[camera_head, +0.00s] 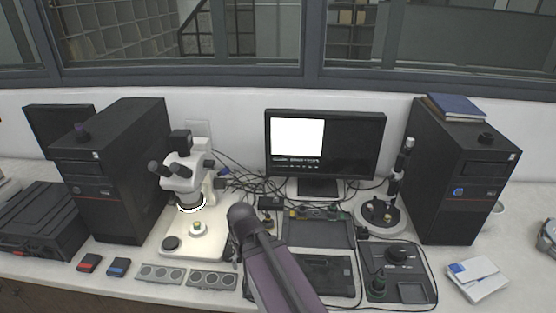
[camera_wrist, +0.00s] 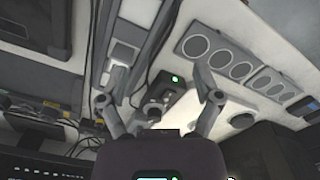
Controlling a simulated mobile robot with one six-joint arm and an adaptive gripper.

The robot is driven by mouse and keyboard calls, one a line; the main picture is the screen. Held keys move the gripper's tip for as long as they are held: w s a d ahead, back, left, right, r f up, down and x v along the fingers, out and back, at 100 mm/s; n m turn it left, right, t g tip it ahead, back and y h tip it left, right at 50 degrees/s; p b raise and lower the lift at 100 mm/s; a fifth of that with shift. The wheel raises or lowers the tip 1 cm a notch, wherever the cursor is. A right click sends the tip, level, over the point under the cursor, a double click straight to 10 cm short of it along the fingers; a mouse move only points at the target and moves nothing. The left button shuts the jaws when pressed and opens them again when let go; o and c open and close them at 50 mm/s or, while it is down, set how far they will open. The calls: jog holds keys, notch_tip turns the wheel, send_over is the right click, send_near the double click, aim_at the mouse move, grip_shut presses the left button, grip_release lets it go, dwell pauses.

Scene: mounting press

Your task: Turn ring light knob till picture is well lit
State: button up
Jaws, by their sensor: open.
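The monitor (camera_head: 325,150) shows a picture area that is plain white, with no detail. In the wrist view a small dark control box (camera_wrist: 176,84) has a lit green lamp and a dark knob (camera_wrist: 153,106). My gripper (camera_wrist: 160,94) is open, with one finger on each side of the box and knob. I cannot tell whether the fingers touch the knob. In the head view my arm hides the box and fingertips.
Grey plates with round wells (camera_head: 187,275) lie at the table's front edge, close to my right finger in the wrist view. Dark trays (camera_head: 318,230) and a control unit (camera_head: 398,275) stand to the right. Cables run behind. Computer towers (camera_head: 112,170) flank the bench.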

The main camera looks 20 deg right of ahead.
jog(key=shift+c, duration=0.2)
dwell(0.3)
jog(key=w+d+r+m+p, duration=0.1)
jog(key=w+r+m+p, duration=0.2)
jog(key=w+m, duration=0.5)
jog(key=w+d+r+m+p, duration=0.1)
jog(key=w+r+m+p, duration=0.3)
jog(key=w+m, duration=0.3)
jog(key=shift+w+d+r+m+p, duration=0.2)
jog(key=shift+w+r+m+p, duration=0.15)
jog(key=shift+w, duration=0.8)
jog(key=shift+f, duration=0.25)
jog(key=f+b, duration=1.3)
jog(key=shift+w+f+b, duration=0.15)
jog(key=shift+w+b, duration=0.05)
jog(key=shift+b, duration=0.2)
grip_shut()
